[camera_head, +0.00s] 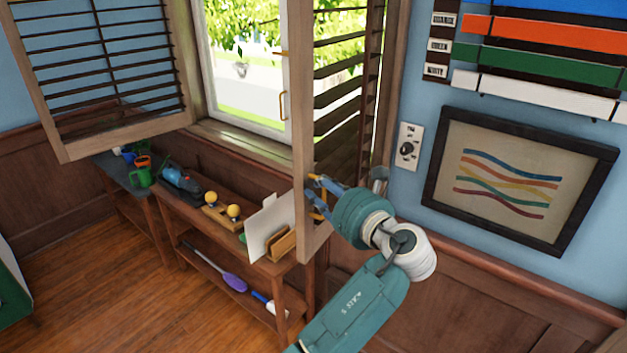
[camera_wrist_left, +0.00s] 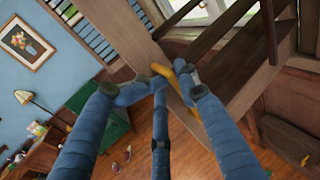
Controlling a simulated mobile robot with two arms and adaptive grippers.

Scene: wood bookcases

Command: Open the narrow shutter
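The narrow shutter (camera_head: 303,130), a wooden frame with dark slats, stands swung out into the room at the right side of the window. Its frame and slats also show in the left wrist view (camera_wrist_left: 245,90). A yellow handle (camera_wrist_left: 197,128) is on its edge board. My left gripper (camera_head: 318,197) is at the lower part of this board. In the left wrist view, the blue fingers of the left gripper (camera_wrist_left: 160,82) are bent in around the handle and appear closed on it. The exact finger contact is partly hidden. My right gripper is in neither view.
A wider shutter (camera_head: 118,110) stands open at the left of the window (camera_head: 240,95). Below is a low wooden shelf (camera_head: 165,205) with tools and blocks on it. A framed picture (camera_head: 520,180) and a dial switch (camera_head: 408,148) are on the wall at right.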

